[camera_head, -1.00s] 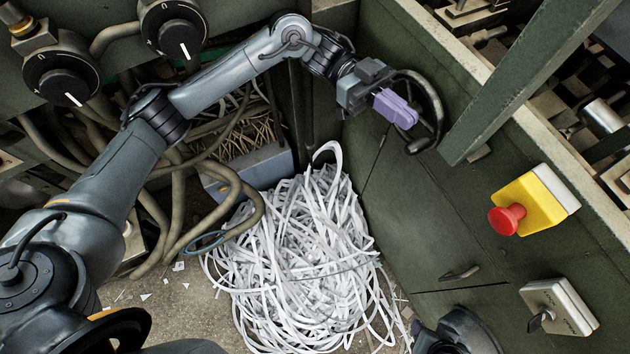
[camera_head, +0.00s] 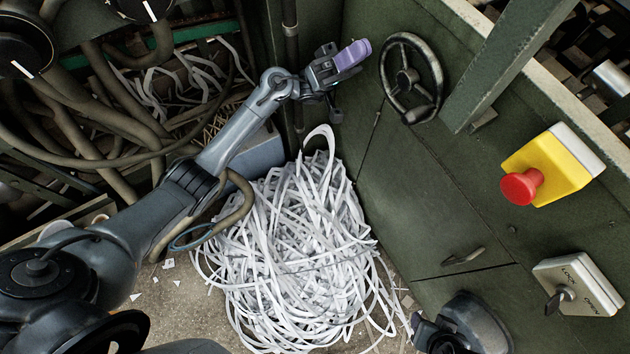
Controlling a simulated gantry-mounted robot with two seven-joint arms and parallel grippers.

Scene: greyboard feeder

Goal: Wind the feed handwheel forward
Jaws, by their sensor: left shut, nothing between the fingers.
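The feed handwheel (camera_head: 406,79) is a dark, worn, spoked wheel on the green machine panel, right of centre at the top of the head view. Its rim and hub show in full. My left gripper (camera_head: 352,55) has purple fingers and is shut with nothing between them. It is to the left of the wheel, apart from the rim, with its fingers pointing up and to the right. At the bottom edge a dark part of my right arm shows; I cannot make out its gripper.
A heap of white paper strips (camera_head: 295,250) lies on the floor below my left arm. A red stop button (camera_head: 521,186) on a yellow box and a key switch (camera_head: 560,297) are on the panel. A green post (camera_head: 505,65) rises right of the wheel. Hoses and dials crowd the left.

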